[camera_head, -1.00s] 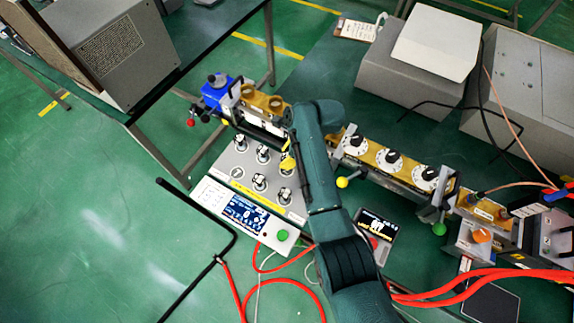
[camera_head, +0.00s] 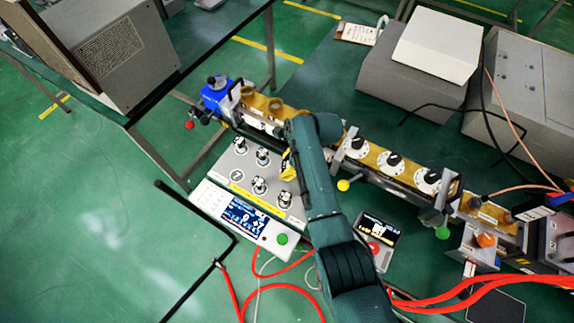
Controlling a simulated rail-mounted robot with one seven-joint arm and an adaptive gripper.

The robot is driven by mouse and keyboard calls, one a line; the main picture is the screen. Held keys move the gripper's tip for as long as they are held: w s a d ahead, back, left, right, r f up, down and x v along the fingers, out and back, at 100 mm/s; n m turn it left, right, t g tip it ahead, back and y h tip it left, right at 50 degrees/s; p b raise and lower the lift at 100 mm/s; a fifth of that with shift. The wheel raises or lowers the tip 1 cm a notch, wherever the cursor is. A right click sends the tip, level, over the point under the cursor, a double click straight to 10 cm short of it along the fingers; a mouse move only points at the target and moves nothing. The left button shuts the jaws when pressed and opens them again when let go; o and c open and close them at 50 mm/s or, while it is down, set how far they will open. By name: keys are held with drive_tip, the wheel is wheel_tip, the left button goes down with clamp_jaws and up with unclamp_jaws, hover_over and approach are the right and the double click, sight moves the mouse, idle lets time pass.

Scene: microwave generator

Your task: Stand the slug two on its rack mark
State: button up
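The rack is a light grey sloped panel (camera_head: 222,172) left of my arm. Several small metallic slugs with black-and-white tops stand on it: two in the back row (camera_head: 240,146) (camera_head: 262,157), two in the front row (camera_head: 258,185) (camera_head: 284,199). I cannot read which slug is two. My gripper (camera_head: 288,166) is mostly hidden behind my green arm; only a yellow-and-black part shows over the rack's right side. Its fingertips and anything between them are hidden.
A display (camera_head: 241,217) and green button (camera_head: 282,239) lie in front of the rack. Behind it runs a brass waveguide line with white dials (camera_head: 390,163) and a blue unit (camera_head: 216,95). Red cables (camera_head: 460,286) lie at front right. A black bent bar (camera_head: 196,210) is at left.

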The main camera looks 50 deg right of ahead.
drive_tip(key=p+v, duration=0.3)
drive_tip(key=v, duration=0.9)
drive_tip(key=w+a+r+n+t+h, duration=0.2)
drive_tip(key=w+a+r+n+t, duration=0.2)
drive_tip(key=w+a+r+n, duration=0.25)
drive_tip(key=w+a+r+n+t+h, duration=0.25)
drive_tip(key=w+r+n+t, duration=0.2)
drive_tip(key=r+n, duration=0.4)
drive_tip(key=s+a+r+n+t, duration=0.1)
drive_tip(key=a+r+n+t, duration=0.15)
drive_tip(key=a+r, duration=0.35)
drive_tip(key=a+r+n+t, duration=0.2)
drive_tip(key=a+r+n, duration=0.1)
drive_tip(key=r, duration=0.6)
drive_tip(key=s+a+r+n+t+y, duration=0.1)
drive_tip(key=s+a+r+n+t, duration=0.4)
drive_tip(key=s+r, duration=0.5)
wheel_tip(320, 180, up, 3)
drive_tip(key=a+n, duration=0.2)
drive_tip(key=n, duration=0.1)
drive_tip(key=shift+s+a+f+t, duration=0.15)
drive_tip(key=shift+s+a+t, duration=0.1)
drive_tip(key=shift+s+t, duration=0.1)
drive_tip(key=shift+y, duration=0.25)
wheel_tip(320, 180, up, 30)
drive_tip(key=p, duration=3)
drive_tip(key=shift+f, duration=0.2)
